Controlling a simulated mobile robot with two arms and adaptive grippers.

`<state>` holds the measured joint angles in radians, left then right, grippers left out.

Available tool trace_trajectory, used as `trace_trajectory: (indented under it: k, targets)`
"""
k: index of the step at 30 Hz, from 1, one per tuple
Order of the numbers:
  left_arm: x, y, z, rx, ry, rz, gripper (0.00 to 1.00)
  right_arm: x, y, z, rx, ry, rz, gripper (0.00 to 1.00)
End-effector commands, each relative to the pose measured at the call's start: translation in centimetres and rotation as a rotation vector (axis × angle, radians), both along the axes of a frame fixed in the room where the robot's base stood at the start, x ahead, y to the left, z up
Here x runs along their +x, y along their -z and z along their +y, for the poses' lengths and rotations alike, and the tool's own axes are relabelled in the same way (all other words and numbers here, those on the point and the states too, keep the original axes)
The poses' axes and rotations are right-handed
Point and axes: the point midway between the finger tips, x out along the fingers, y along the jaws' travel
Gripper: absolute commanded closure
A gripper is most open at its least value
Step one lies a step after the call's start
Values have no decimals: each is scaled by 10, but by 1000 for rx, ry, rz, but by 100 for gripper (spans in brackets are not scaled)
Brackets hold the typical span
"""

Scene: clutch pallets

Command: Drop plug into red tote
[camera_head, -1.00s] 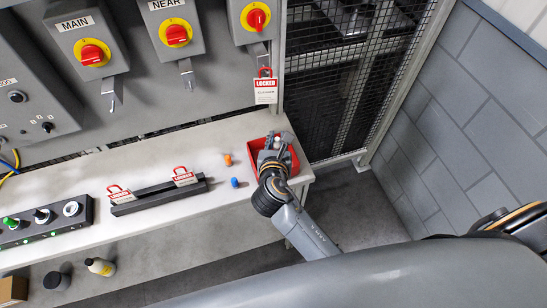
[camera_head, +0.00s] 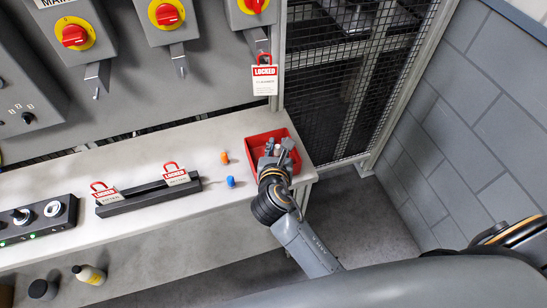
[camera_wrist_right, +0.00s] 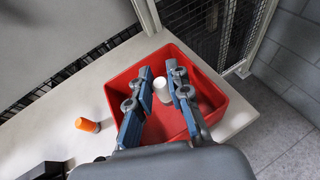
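A red tote (camera_head: 252,150) stands at the right end of the pale bench; its walls also show in the wrist view (camera_wrist_right: 120,85). My right gripper (camera_head: 279,147) is over and partly inside the tote, fingers pointing into it. In the wrist view its blue-padded fingers (camera_wrist_right: 161,75) close in on both sides of a small white plug (camera_wrist_right: 161,91), which appears held between them. How far the plug is above the tote floor is hard to tell. My left gripper is out of view.
A dark rack (camera_head: 150,197) with two LOCKED tags lies on the bench. Another LOCKED tag (camera_head: 265,80) hangs from a switch box above the tote. A mesh fence (camera_head: 360,80) stands behind the tote, with a grey block wall (camera_head: 460,130) to the right.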

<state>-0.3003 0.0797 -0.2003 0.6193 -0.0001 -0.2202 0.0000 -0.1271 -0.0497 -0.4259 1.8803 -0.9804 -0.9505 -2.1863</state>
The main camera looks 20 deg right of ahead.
Motion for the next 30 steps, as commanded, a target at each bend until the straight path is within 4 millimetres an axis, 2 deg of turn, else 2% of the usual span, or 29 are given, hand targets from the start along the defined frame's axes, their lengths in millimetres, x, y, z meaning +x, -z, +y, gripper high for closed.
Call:
trace_trajectory:
  k: [1, 3, 14, 17, 30]
  targets:
    - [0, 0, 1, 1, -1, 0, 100, 0, 0, 0, 0, 0, 0, 69]
    - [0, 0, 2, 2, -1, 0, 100, 0, 0, 0, 0, 0, 0, 57]
    - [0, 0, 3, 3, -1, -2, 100, -4, -1, 2, 0, -1, 1, 57]
    - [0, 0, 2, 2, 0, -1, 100, -14, -5, 6, 1, -2, 0, 57]
    - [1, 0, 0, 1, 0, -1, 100, -90, -38, 33, 1, -1, 2, 57]
